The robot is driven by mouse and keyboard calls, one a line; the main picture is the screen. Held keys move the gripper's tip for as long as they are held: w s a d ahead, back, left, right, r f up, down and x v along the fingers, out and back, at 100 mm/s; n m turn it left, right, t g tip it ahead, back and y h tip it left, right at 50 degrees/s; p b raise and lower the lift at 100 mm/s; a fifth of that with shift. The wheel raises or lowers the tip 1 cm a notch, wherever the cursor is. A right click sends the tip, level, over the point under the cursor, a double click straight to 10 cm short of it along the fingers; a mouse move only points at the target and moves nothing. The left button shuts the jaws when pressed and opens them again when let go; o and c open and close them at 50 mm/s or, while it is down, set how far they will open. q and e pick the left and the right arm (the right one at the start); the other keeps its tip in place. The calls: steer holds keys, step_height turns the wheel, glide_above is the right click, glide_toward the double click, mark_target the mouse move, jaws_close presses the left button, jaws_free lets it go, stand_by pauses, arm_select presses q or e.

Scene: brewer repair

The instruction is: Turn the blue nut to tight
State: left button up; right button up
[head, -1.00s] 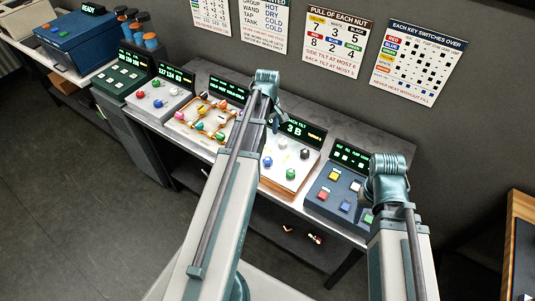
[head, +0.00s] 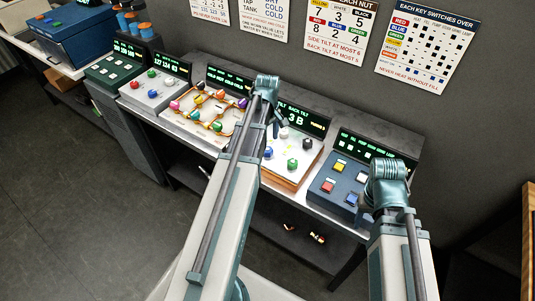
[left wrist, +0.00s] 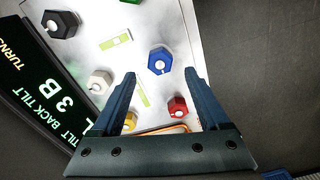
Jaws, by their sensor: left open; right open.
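The blue nut (left wrist: 160,61) sits on a pale plate (left wrist: 205,100) in the left wrist view, a hexagon with a white centre. It also shows in the head view (head: 267,153), beside my left arm. My left gripper (left wrist: 160,74) is open and empty. Its fingertips lie either side of the blue nut's lower edge in the wrist picture, apart from it; the depth gap is unclear. A red nut (left wrist: 177,106) and a white nut (left wrist: 100,82) flank it. My right gripper (head: 364,212), by the key panel, is mostly hidden by its wrist.
A black nut (left wrist: 61,23) and a partly hidden yellow nut (left wrist: 130,120) share the plate. A display (left wrist: 45,100) reading "3 B" stands along its edge. The key panel (head: 318,196) is to the right. Posters hang on the wall behind. The floor at left is clear.

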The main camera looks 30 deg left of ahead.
mark_target(267, 149)
arm_select(q)
step_height(267, 149, down, 5)
steer(key=b, duration=0.3)
steer(key=shift+b, duration=0.4)
steer(key=shift+r, duration=0.1)
jaws_close()
